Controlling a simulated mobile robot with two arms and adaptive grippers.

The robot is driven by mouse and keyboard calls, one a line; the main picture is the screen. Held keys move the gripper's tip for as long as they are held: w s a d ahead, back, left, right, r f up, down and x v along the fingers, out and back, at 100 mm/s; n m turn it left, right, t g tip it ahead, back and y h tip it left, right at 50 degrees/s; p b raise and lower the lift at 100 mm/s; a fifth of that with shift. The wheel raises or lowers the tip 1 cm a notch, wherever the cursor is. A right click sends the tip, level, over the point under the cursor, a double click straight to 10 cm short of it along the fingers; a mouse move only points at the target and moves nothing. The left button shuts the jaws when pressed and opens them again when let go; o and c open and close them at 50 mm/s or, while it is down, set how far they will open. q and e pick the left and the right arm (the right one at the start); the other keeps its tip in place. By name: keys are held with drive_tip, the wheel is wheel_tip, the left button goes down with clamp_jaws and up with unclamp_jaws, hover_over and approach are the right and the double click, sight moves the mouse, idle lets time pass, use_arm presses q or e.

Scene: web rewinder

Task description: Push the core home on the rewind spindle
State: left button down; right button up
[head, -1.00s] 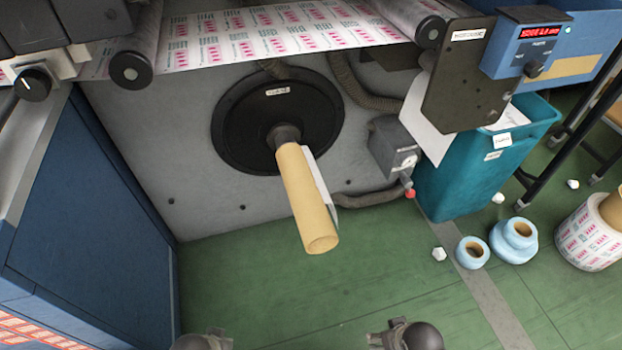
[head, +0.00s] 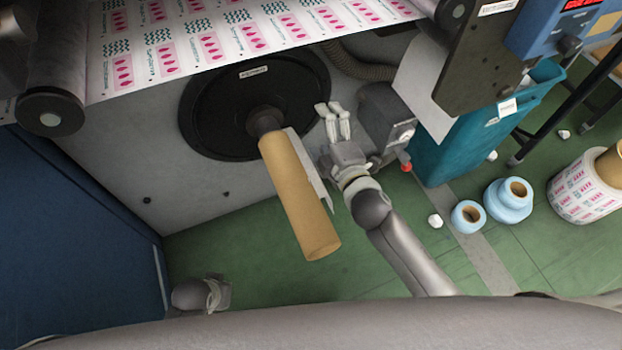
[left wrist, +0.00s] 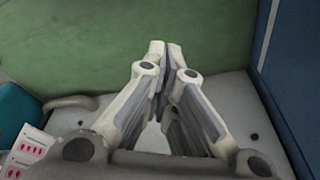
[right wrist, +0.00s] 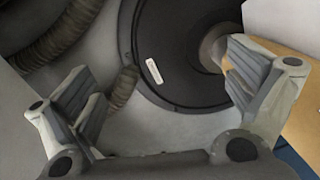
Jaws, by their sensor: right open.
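The core (head: 300,200) is a tan cardboard tube on the rewind spindle (head: 264,121), sticking out toward me. A dark stretch of spindle shows between its inner end and the black disc (head: 212,112). A white paper strip (head: 309,170) lies along its right side. My right gripper (head: 334,107) is open and empty, right of the core near the disc. The right wrist view shows its spread fingers (right wrist: 165,95), with the disc (right wrist: 160,30) behind and part of the core (right wrist: 304,128) at the right. My left gripper (left wrist: 166,48) has its fingertips together, with nothing visible between them.
A grey valve box with a red knob (head: 388,115) is just right of my right gripper. A teal bin (head: 455,142) stands beyond it. Blue rolls (head: 508,203) and a printed roll (head: 580,192) stand on the floor. A blue cabinet (head: 75,215) bounds the left.

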drive_tip(key=s+a+r+n+g+y, duration=0.2)
drive_tip(key=s+a+r+n+y, duration=0.2)
drive_tip(key=a+r+n+y, duration=1.15)
drive_tip(key=s+a+f+n+g+h, duration=0.1)
drive_tip(key=s+a+n+g, duration=0.2)
drive_tip(key=s+n+g, duration=0.55)
drive_tip(key=s+a+n+g, duration=0.25)
drive_tip(key=n+g, duration=0.25)
drive_tip(key=n, duration=0.8)
drive_tip(key=n+g+h, duration=0.1)
drive_tip(key=n+h, duration=1.6)
drive_tip(key=n, duration=0.2)
hover_over(309, 205)
wheel_tip(309, 205, down, 17)
drive_tip(key=shift+p, duration=0.35)
drive_tip(key=shift+w+d+h, duration=0.25)
drive_tip(key=shift+d+h, duration=0.1)
use_arm(q)
drive_tip(key=shift+s+f, duration=0.2)
drive_tip(key=shift+f, duration=0.95)
